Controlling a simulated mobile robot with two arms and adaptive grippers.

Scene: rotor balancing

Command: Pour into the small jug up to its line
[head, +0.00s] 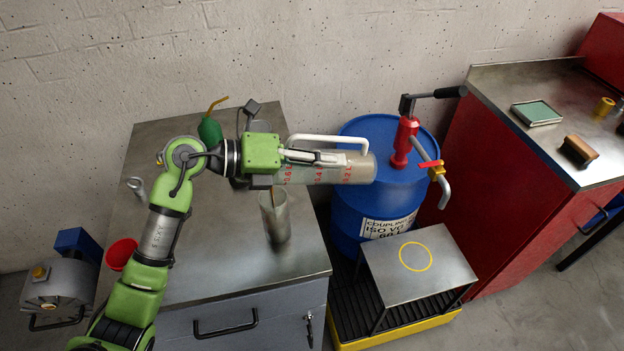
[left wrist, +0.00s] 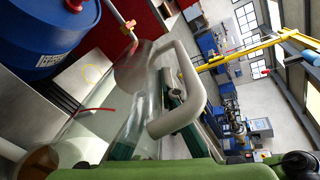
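My left gripper (head: 318,157) is shut on the pale handle (left wrist: 180,95) of a large clear measuring jug (head: 358,169) with red litre marks. The large jug lies almost level in the air, its low marks to the right and its high-mark end at the left, above the small jug. Amber liquid (left wrist: 38,160) shows at one end of it in the left wrist view. The small jug (head: 276,222), a grey see-through cylinder, stands upright on the metal bench. A thin brownish streak shows at its top. Its line and level cannot be made out. My right gripper is out of view.
A blue oil drum (head: 350,205) with a red hand pump (head: 404,140) stands right of the bench (head: 190,285). A small metal stand (head: 440,262) with a yellow ring is in front. A green oil can (head: 210,131) and red cup (head: 121,253) are on the left.

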